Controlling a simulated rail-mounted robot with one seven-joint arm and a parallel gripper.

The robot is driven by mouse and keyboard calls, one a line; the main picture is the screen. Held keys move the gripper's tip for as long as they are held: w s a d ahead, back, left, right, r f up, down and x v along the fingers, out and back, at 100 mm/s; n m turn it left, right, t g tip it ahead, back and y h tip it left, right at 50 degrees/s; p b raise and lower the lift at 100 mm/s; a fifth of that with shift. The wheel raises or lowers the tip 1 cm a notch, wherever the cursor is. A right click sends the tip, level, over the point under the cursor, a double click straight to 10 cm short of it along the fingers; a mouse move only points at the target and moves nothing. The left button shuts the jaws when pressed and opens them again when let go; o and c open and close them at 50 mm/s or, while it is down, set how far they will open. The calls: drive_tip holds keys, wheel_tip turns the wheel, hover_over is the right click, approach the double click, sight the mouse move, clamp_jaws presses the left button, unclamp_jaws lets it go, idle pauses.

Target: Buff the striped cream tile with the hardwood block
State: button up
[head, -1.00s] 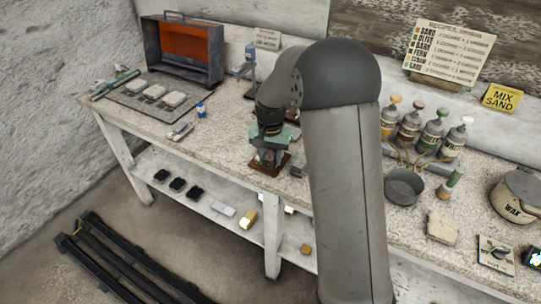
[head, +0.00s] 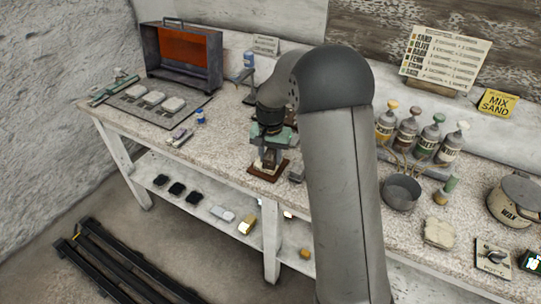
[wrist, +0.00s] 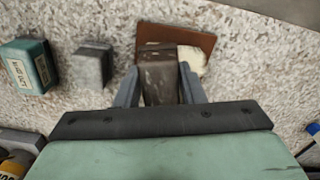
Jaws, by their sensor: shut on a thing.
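My gripper (wrist: 160,88) is shut on a dark brown wooden block, the hardwood block (wrist: 160,78), held upright between its two fingers. The cream tile (wrist: 192,61) lies on a reddish-brown board (wrist: 190,35). The block covers much of the tile in the wrist view, and I cannot make out stripes. The block is over or against the tile; contact cannot be told. In the head view my gripper (head: 270,150) points down over the board (head: 268,177).
A grey block (wrist: 93,65) and a teal labelled box (wrist: 22,66) stand left of the board in the wrist view. In the head view, a metal pot (head: 401,192) and several bottles stand to the right.

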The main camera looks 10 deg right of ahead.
drive_tip(key=shift+f+b, duration=0.35)
drive_tip(key=shift+f, duration=0.2)
drive_tip(key=shift+w+d+r, duration=0.1)
drive_tip(key=shift+w+d, duration=0.1)
drive_tip(key=shift+w, duration=0.15)
drive_tip(key=shift+w+d+p, duration=0.25)
drive_tip(key=shift+w+p, duration=0.05)
drive_tip(key=shift+w, duration=0.2)
drive_tip(key=shift+s+a, duration=0.45)
drive_tip(key=shift+s, duration=0.4)
drive_tip(key=shift+s+a+b, duration=0.4)
drive_tip(key=shift+s+b, duration=0.15)
drive_tip(key=shift+s, duration=0.25)
drive_tip(key=shift+w+d+p, duration=0.3)
drive_tip(key=shift+w+d, duration=0.15)
drive_tip(key=shift+w, duration=0.35)
drive_tip(key=shift+w+d+p, duration=0.25)
drive_tip(key=shift+w+d, duration=0.15)
drive_tip(key=shift+w, duration=0.4)
drive_tip(key=shift+s+a+f+b, duration=0.1)
drive_tip(key=shift+s+a+b, duration=0.3)
drive_tip(key=shift+s, duration=0.45)
drive_tip(key=shift+s+a+f+b, duration=0.1)
drive_tip(key=shift+s+a+b, duration=0.1)
drive_tip(key=shift+s+a, duration=0.45)
drive_tip(key=shift+s+d, duration=0.15)
drive_tip(key=shift+d, duration=0.05)
